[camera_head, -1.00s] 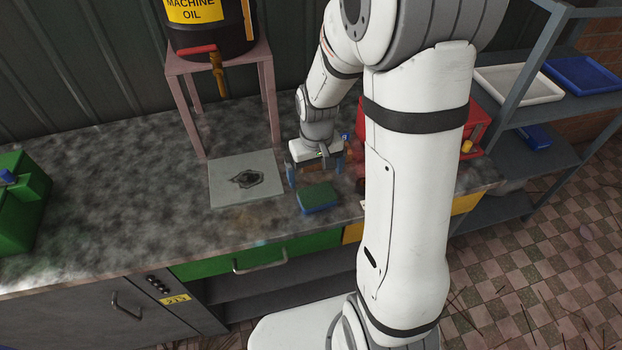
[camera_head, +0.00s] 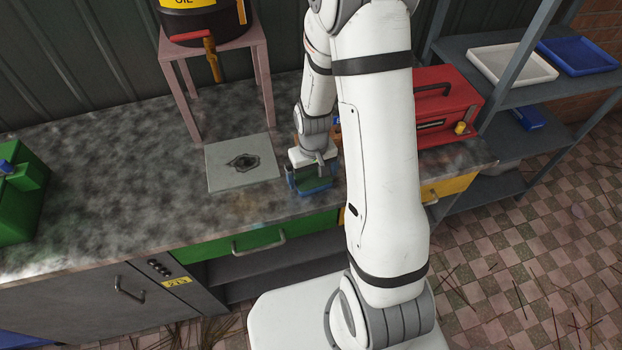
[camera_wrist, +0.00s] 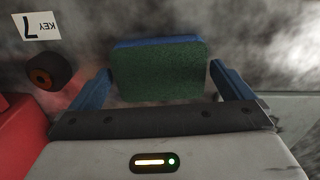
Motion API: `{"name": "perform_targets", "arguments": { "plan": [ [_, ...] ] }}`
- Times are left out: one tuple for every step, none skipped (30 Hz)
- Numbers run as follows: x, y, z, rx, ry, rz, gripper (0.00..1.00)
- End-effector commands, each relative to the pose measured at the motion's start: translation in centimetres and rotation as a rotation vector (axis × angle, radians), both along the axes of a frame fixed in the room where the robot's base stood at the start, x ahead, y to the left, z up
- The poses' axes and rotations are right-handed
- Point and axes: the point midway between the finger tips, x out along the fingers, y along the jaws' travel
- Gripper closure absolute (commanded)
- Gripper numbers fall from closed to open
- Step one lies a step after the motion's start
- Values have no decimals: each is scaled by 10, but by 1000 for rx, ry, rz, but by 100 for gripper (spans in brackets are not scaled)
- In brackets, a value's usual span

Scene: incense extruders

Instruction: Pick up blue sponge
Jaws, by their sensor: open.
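The sponge (camera_wrist: 158,72) shows in the wrist view with a dark green top and a blue edge. It lies on the stained grey counter. My gripper (camera_wrist: 160,82) is open, with one blue finger on each side of the sponge and a gap to each. In the head view, my gripper (camera_head: 313,182) is over the sponge (camera_head: 313,186) near the counter's front edge and partly hides it. I cannot tell how far down the fingers reach.
A grey plate (camera_head: 241,162) with a dark mark lies left of my gripper. A red toolbox (camera_head: 440,108) stands to the right. Left counter is mostly clear.

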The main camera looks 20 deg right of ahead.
Motion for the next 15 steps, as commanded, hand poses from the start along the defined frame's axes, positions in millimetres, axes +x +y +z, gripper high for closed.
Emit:
{"name": "perform_targets", "arguments": {
  "plan": [
    [0,0,0,0,0,0,0],
    [0,0,0,0,0,0,2],
    [0,0,0,0,0,0,6],
    [0,0,0,0,0,0,8],
    [0,0,0,0,0,1,11],
    [0,0,0,0,0,1,14],
    [0,0,0,0,0,1,16],
    [0,0,0,0,0,1,19],
    [0,0,0,0,0,1,22],
    [0,0,0,0,0,1,25],
    [0,0,0,0,0,1,27],
    [0,0,0,0,0,1,30],
    [0,0,0,0,0,1,33],
    [0,0,0,0,0,1,35],
    [0,0,0,0,0,1,36]
  ]
}}
